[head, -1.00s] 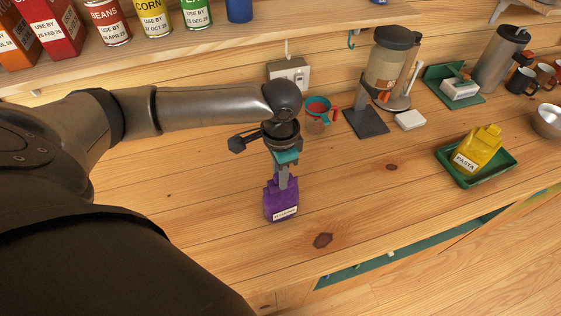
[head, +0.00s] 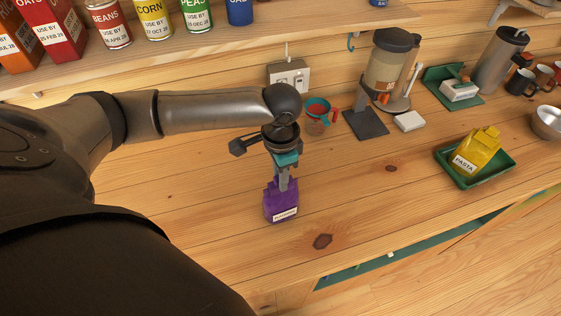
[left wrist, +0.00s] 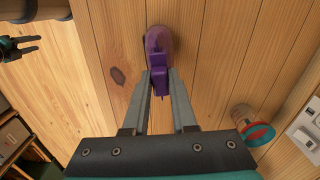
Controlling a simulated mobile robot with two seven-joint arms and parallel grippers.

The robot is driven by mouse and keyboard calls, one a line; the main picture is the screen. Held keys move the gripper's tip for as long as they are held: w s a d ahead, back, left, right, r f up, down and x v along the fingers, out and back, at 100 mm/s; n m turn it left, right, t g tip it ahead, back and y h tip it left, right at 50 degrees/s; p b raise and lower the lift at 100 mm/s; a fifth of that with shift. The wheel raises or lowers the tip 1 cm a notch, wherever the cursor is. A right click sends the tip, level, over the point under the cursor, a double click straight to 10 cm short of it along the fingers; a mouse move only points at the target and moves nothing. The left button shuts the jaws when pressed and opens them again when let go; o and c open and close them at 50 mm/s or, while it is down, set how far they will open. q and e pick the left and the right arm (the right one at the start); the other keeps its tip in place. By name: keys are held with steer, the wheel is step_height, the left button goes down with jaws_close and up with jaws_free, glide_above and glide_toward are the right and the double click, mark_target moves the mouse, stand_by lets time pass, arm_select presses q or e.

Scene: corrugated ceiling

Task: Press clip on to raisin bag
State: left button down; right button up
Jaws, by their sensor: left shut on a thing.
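The purple raisin bag (head: 280,204) stands upright on the wooden counter, its white label facing front; the print is too small to read. My left gripper (head: 284,186) comes down from above with its fingers at the bag's top. In the left wrist view, the fingers (left wrist: 160,84) are closed on a narrow purple piece in line with the bag (left wrist: 158,44). I cannot tell whether this piece is the bag's folded top or a clip on it. No separate clip can be made out. My right gripper (left wrist: 22,46) shows small at the left wrist view's edge, empty, fingers apart.
A red-and-teal cup (head: 318,106) stands behind the bag. A coffee grinder (head: 386,66), a white box (head: 409,121) and a green tray (head: 509,158) with a yellow pasta bag (head: 478,150) are to the right. Counter around the purple bag is clear. Cans line the shelf above.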

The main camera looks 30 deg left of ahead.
stand_by(0.3)
arm_select(q)
steer(key=shift+c, duration=0.8)
jaws_free()
steer(key=shift+r+p, duration=1.3)
steer(key=shift+p, duration=0.5)
steer(key=shift+r, duration=2.2)
